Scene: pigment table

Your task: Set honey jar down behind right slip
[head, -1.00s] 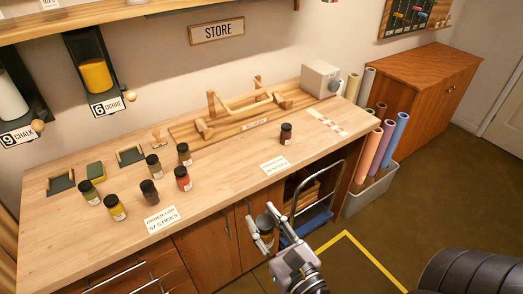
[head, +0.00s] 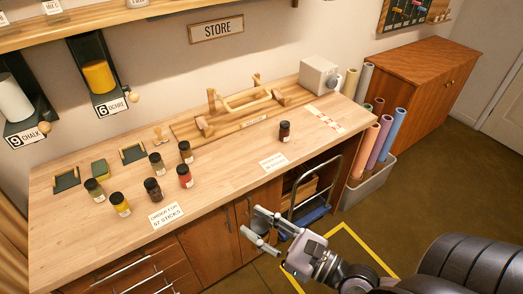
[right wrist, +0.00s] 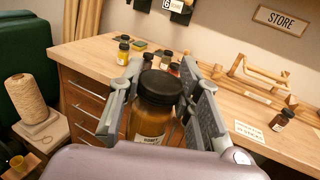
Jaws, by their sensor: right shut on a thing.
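The honey jar (right wrist: 153,113), amber with a black lid and a label, is upright between the fingers of my right gripper (right wrist: 163,105), which is shut on it. In the head view my right gripper (head: 262,228) is in front of the table's front edge, below the right slip; the jar is hard to make out there. The right slip (head: 273,162) is a white card near the front edge, also in the right wrist view (right wrist: 249,131). A dark brown jar (head: 284,131) stands behind it. My left gripper is not in view.
The left slip (head: 166,215) lies near the front edge, with several pigment jars (head: 153,190) behind it. A wooden rack (head: 240,112) and a grey box (head: 319,77) stand at the back. Bare wood (head: 235,160) lies left of the right slip.

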